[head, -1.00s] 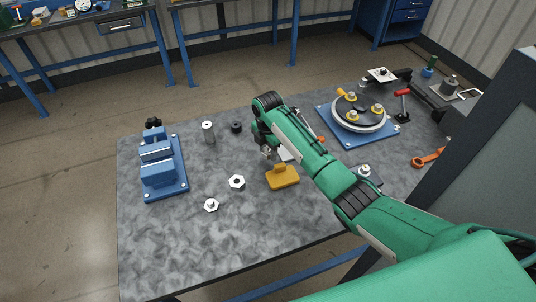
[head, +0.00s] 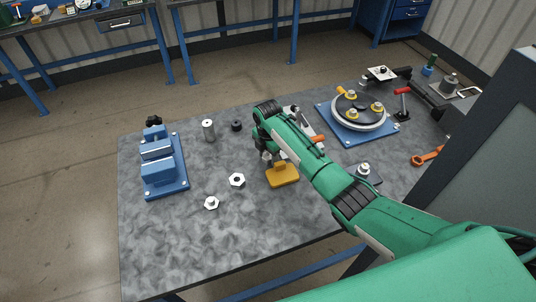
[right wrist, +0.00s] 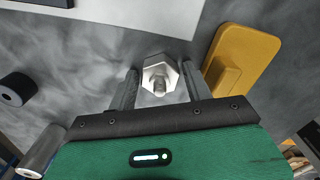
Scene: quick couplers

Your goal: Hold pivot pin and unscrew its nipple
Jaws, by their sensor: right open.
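In the right wrist view, a silver hex-headed piece (right wrist: 160,74) with a small round stub, which looks like the pivot pin with its nipple, sits between the fingers of my right gripper (right wrist: 157,88). The fingers are open, one on each side of it; I cannot tell whether either touches. In the head view my right gripper (head: 268,160) points down behind the yellow block (head: 284,179), and the piece is hidden by my arm. The yellow block also shows close to the right finger in the wrist view (right wrist: 243,58). My left gripper is out of view.
A blue vise (head: 162,170) stands at the left. A hex nut (head: 237,180), a small hex fitting (head: 211,203), a metal cylinder (head: 208,130) and a black ring (head: 237,126) lie loose. A blue-based turntable (head: 358,112) stands at the back right. The front left is clear.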

